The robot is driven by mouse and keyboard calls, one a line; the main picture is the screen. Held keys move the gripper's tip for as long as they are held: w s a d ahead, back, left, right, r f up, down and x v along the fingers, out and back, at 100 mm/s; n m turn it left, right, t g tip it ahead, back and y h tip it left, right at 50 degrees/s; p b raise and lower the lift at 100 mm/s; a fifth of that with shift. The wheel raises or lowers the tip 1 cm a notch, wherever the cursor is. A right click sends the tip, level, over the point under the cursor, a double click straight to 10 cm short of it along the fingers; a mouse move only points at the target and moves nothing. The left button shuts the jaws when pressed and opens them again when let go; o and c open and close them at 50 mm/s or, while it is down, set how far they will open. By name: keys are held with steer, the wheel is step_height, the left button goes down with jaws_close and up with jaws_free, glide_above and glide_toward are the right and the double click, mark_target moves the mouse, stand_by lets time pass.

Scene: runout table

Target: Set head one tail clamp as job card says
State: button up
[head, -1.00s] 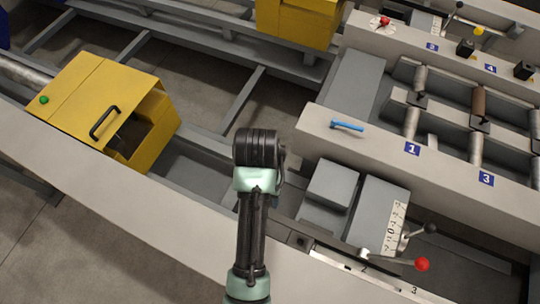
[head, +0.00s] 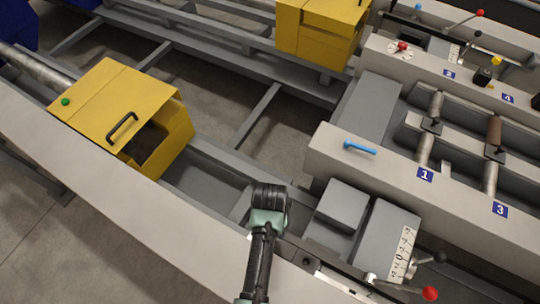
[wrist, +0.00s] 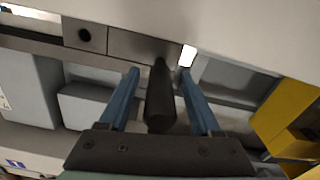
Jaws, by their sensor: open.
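My gripper (wrist: 159,71) is open, with two blue fingers pointing at a pale rail in the wrist view. A dark round bar (wrist: 160,98) stands between the fingers, with visible gaps on both sides; I cannot tell what it is. In the head view my wrist hides the fingers, above the near rail. Right of it, a grey carriage carries a white number scale (head: 402,255). Beside the scale are a red-knobbed lever (head: 430,293) and a black-knobbed lever (head: 440,257). I cannot tell which part is the tail clamp, and no job card can be made out.
A yellow box with a black handle (head: 123,128) stands on the left. A second yellow box (head: 320,40) is at the back. A beam with a blue handle (head: 360,148) and labels 1 (head: 426,175) and 3 (head: 500,209) runs right.

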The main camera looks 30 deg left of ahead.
jaws_close()
stand_by(1.4)
